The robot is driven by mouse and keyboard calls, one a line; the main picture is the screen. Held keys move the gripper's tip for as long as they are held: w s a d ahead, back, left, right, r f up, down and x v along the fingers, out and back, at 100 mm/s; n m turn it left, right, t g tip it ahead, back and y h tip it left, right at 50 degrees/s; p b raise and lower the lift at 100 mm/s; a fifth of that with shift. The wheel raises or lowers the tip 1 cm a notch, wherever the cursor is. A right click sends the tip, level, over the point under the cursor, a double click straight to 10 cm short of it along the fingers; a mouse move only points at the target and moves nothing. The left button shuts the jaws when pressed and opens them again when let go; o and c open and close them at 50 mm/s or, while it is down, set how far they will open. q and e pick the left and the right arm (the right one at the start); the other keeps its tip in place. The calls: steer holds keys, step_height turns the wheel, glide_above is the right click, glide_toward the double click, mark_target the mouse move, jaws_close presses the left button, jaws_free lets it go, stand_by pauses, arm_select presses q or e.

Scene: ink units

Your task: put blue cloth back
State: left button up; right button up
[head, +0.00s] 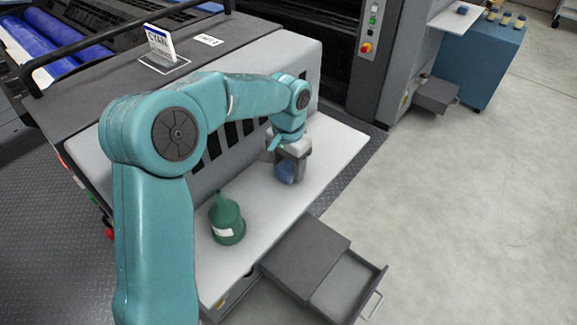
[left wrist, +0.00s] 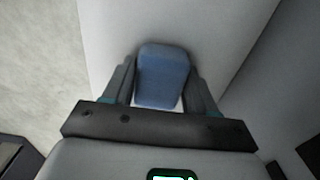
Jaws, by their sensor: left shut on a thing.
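My left gripper (head: 289,167) is over the white shelf (head: 262,212) on the front of the grey machine. It is shut on the blue cloth (head: 286,174), which shows between and below its fingers. In the left wrist view the blue cloth (left wrist: 162,76) looks like a rounded block, with the fingers of my left gripper (left wrist: 160,85) on its two sides. I cannot tell whether the cloth touches the shelf. My right gripper is in neither view.
A green bottle (head: 227,220) with a spout stands on the shelf. An open drawer (head: 345,287) juts out below the shelf's front edge. A sign reading CYAN (head: 160,43) stands on the machine. A blue cabinet (head: 487,62) with small items is far right. The floor at right is clear.

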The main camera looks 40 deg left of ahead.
mark_target(288, 165)
arm_select(q)
steer(key=shift+s, duration=0.1)
steer(key=o, duration=0.6)
steer(key=shift+f, duration=0.1)
steer(key=o, duration=0.4)
steer(key=shift+r, duration=0.25)
step_height(288, 165, up, 12)
steer(key=shift+f+p, duration=0.1)
steer(key=shift+p, duration=1.15)
